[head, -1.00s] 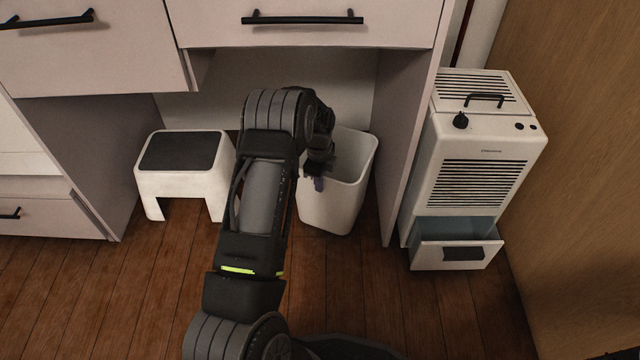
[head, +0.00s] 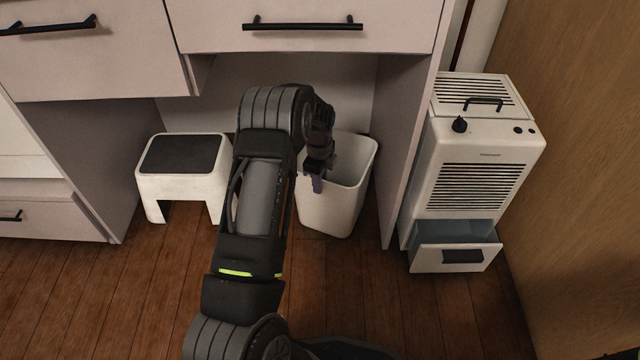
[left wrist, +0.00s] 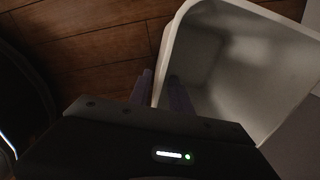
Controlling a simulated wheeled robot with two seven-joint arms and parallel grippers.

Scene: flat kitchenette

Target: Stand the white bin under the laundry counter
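The white bin (head: 345,205) stands upright, open at the top, on the wood floor at the opening under the laundry counter (head: 290,70). It is beside the right side panel. My left gripper (head: 318,178) is at the bin's near left rim, partly hidden by its own wrist in the head view. In the left wrist view the two fingers (left wrist: 162,90) straddle the bin's rim (left wrist: 168,50), one inside and one outside, close to the wall. They look shut on it. The bin (left wrist: 235,75) is empty as far as it shows. My right gripper is not in view.
A white step stool (head: 183,183) with a dark top stands left of the bin. A white dehumidifier-like appliance (head: 475,165) with its lower drawer (head: 455,257) pulled out stands right of the counter's side panel (head: 403,150). Floor in front of the bin is clear.

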